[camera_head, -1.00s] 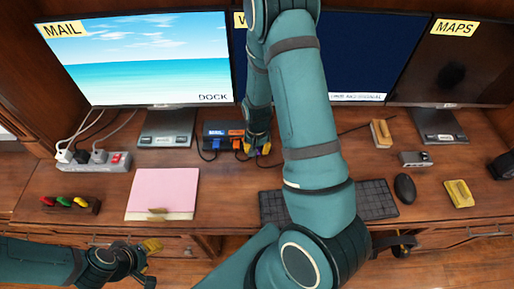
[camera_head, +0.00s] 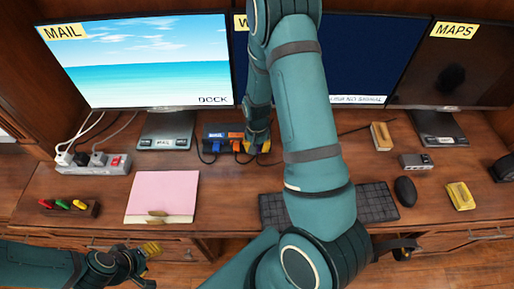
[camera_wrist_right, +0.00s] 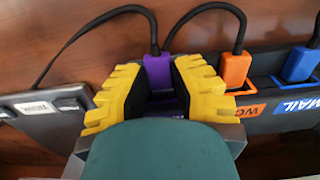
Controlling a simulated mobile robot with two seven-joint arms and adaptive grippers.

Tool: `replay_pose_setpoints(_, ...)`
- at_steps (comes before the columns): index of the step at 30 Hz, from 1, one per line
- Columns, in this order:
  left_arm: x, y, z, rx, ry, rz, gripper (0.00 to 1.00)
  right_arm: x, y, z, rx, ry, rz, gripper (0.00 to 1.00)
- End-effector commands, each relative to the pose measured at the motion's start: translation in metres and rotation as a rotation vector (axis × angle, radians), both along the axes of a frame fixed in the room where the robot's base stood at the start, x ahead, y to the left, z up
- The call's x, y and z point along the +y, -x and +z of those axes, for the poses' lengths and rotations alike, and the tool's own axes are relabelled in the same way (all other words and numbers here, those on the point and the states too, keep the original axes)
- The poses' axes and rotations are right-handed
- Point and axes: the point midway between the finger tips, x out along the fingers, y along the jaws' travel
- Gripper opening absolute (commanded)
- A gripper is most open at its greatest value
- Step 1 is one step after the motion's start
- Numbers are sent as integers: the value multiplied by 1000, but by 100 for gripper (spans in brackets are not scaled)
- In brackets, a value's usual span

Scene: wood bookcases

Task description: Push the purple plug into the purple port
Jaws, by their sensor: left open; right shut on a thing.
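The purple plug (camera_wrist_right: 158,72) has a black cable and sits between the yellow fingers of my right gripper (camera_wrist_right: 157,90) in the right wrist view. My right gripper is shut on it, at the front of the black dock (camera_head: 214,129). The purple port is mostly hidden between the fingers and behind my gripper; I cannot tell how deep the plug sits. The right gripper also shows in the head view (camera_head: 258,146), largely covered by my arm. My left gripper (camera_head: 150,250) is open and empty, in front of the desk's edge at lower left.
An orange plug (camera_wrist_right: 235,70) and a blue plug (camera_wrist_right: 300,64) sit in the dock right beside my right gripper in the wrist view. A keyboard (camera_head: 274,208) lies under my right arm. A pink folder (camera_head: 163,192) and a power strip (camera_head: 100,162) lie on the left.

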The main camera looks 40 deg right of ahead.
Motion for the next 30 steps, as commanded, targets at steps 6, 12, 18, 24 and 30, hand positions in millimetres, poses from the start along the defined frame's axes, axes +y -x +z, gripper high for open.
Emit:
replay_pose_setpoints(6, 0, 0, -1, 0, 0, 0, 47, -3, -4, 0, 0, 0, -1, 0)
replay_pose_setpoints(12, 0, 0, -2, 0, 0, 0, 47, -6, -7, 0, -1, 1, -1, 0)
replay_pose_setpoints(18, 0, 0, -2, 0, 0, 0, 47, -8, -9, 0, -2, 1, -1, 53)
replay_pose_setpoints(24, 0, 0, -2, 0, 0, 0, 47, -9, -9, 1, -3, 3, -2, 53)
replay_pose_setpoints(30, 0, 0, -2, 0, 0, 0, 47, -9, -11, 14, -9, 5, -1, 53)
